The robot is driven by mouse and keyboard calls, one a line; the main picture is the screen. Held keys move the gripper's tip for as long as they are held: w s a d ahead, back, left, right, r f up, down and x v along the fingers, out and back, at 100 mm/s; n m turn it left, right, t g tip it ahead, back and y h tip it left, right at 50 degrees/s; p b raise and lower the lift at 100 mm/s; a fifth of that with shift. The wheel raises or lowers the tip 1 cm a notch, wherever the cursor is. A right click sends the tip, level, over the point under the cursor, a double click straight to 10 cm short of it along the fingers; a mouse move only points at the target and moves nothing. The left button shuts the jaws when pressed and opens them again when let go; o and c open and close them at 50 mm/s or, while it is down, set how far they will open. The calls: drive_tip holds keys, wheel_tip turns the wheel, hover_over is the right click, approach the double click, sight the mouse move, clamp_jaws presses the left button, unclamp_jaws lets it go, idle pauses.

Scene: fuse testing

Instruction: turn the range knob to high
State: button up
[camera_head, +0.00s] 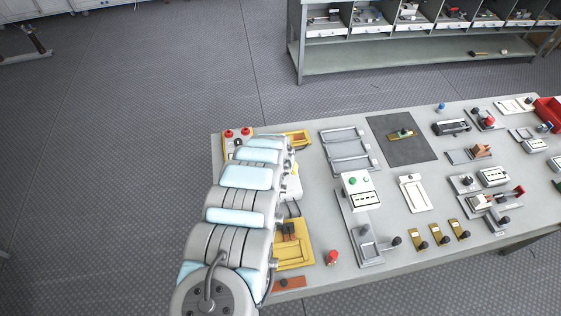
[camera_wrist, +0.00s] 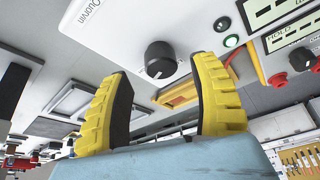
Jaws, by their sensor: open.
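My gripper (camera_wrist: 160,68), with yellow and black fingers, is open. The knob appears in the gap between the fingertips, with space on both sides; I cannot tell how far it is in depth. In the head view my arm covers the gripper and most of the white device (camera_head: 293,186), so the knob is hidden there.
A green button (camera_wrist: 231,41) and two displays (camera_wrist: 272,12) are right of the knob. Red buttons (camera_wrist: 278,81) are near the right finger.

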drive_tip(key=shift+s+a+r, duration=0.2)
drive_tip(key=shift+r, duration=0.05)
drive_tip(key=shift+s+d+r, duration=0.1)
drive_tip(key=shift+s+r, duration=0.05)
drive_tip(key=shift+r, duration=0.65)
drive_tip(key=shift+s+a+r, duration=0.25)
drive_tip(key=shift+s+r, duration=0.05)
drive_tip(key=shift+r, duration=0.25)
drive_tip(key=shift+s+r, duration=0.2)
drive_tip(key=shift+r, duration=0.5)
drive_tip(key=shift+v, duration=2.2)
drive_tip(key=shift+s, duration=0.15)
